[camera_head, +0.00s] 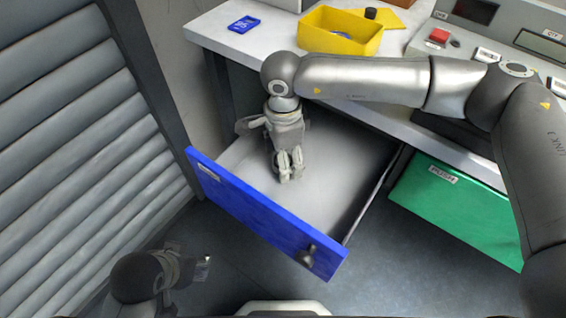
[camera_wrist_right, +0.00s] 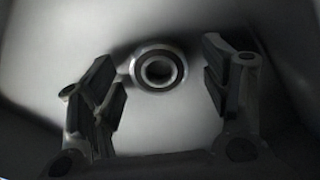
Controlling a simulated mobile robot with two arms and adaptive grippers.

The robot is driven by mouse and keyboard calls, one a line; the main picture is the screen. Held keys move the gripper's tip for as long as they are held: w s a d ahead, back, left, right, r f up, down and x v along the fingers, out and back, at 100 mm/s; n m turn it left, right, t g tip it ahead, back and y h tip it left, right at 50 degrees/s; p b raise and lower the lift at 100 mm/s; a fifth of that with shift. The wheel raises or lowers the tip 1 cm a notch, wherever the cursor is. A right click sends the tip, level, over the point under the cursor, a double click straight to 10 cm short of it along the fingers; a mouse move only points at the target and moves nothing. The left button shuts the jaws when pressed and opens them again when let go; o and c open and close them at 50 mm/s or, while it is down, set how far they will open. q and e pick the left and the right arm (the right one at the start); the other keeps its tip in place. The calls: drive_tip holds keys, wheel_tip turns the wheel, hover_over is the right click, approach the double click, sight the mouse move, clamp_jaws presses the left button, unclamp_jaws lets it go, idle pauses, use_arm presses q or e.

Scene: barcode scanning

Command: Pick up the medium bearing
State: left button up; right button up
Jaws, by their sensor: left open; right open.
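The bearing (camera_wrist_right: 158,68) is a round metal ring with a dark band and an open centre. In the right wrist view it lies flat on the pale drawer floor, between and a little beyond the two fingers. My right gripper (camera_wrist_right: 163,90) is open and empty, with its fingers apart on either side. In the head view my right gripper (camera_head: 290,168) points down into the open blue drawer (camera_head: 255,207), and the bearing is hidden there. My left gripper (camera_head: 200,268) is open at the lower left, outside the drawer, partly shown.
The white worktop (camera_head: 215,32) overhangs the drawer's back. It holds a yellow bin (camera_head: 340,32), a blue item (camera_head: 244,24) and a panel with a red button (camera_head: 440,35). A green drawer front (camera_head: 455,205) is at right. A grey shutter (camera_head: 70,130) stands at left. Floor is clear in front.

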drive_tip(key=c, duration=1.2)
